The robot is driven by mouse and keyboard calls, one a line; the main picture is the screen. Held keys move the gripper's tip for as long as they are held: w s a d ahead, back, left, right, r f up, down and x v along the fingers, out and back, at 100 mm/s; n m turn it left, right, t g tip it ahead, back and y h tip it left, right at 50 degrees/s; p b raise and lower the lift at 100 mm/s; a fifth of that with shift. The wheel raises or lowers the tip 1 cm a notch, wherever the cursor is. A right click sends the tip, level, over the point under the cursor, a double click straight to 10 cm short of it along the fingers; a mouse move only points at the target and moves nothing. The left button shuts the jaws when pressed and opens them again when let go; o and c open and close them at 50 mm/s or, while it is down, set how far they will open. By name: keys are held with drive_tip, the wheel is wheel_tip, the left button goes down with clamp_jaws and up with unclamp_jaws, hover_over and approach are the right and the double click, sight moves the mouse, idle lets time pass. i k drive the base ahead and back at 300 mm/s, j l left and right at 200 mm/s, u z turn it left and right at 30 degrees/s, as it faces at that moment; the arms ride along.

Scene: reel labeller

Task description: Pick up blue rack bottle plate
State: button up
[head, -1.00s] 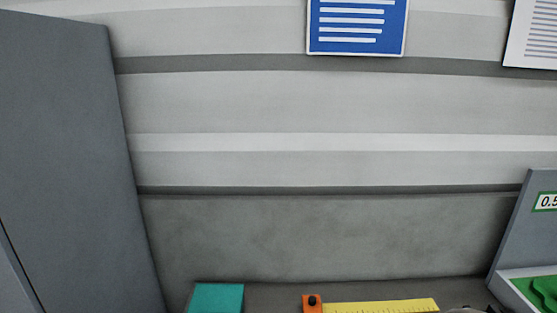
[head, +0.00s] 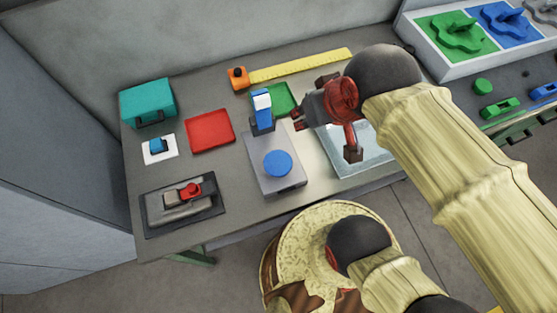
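My gripper (head: 324,137) hangs over the middle right of the table, to the left of and well apart from that plate. Its dark fingers are spread, and nothing shows between them.
The green rack panel (head: 445,50) with a green plate is left of the blue one. Below my gripper lies a pale clear tray (head: 378,163). A grey device with a blue disc (head: 278,163), a red tray (head: 210,131) and a teal box (head: 147,101) stand left.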

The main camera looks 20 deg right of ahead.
sight(277, 162)
drive_tip(key=z, duration=0.9)
drive_tip(key=k+j+z, duration=0.85)
drive_tip(key=k+j, duration=0.15)
drive_tip(key=k, duration=0.25)
